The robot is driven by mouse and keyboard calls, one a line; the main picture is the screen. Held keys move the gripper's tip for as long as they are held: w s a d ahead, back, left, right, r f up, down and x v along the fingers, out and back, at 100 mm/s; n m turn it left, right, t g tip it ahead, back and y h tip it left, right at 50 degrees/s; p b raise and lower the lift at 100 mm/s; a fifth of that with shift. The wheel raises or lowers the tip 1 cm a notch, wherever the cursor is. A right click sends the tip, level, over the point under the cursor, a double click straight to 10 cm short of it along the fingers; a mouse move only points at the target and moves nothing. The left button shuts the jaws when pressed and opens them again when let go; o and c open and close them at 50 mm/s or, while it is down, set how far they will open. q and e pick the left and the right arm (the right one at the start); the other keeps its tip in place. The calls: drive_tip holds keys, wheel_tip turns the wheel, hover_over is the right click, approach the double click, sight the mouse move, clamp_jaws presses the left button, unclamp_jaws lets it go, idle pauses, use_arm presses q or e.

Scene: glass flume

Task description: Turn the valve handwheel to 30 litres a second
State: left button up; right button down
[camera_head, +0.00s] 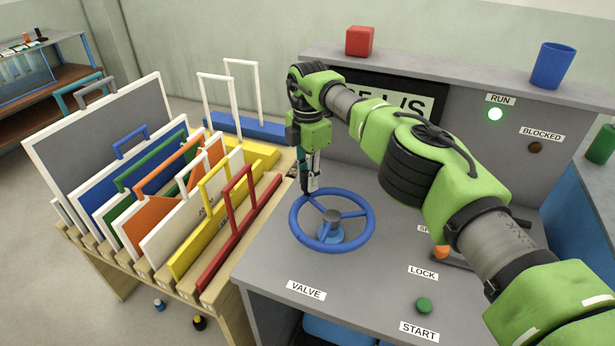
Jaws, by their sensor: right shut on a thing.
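The valve handwheel (358,235) is a blue ring with spokes and a grey hub, mounted on the grey console top above the VALVE label (306,290). My right gripper (312,190) points down and is shut on the wheel's rim at its back left. The green right arm reaches across the console from the lower right. My left gripper is not in view.
A rack (222,297) of coloured framed panels stands close on the left. The console has a green START button (424,305), an orange knob (441,252) and a lit RUN lamp (495,114). A red cube (359,41) and a blue cup (553,66) sit on the ledge.

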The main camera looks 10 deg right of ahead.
drive_tip(key=c, duration=1.9)
unclamp_jaws()
drive_tip(key=shift+w+d+r, duration=0.1)
drive_tip(key=shift+w+d, duration=0.05)
drive_tip(key=shift+o, duration=0.6)
wheel_tip(320, 180, up, 7)
drive_tip(key=shift+r, duration=0.2)
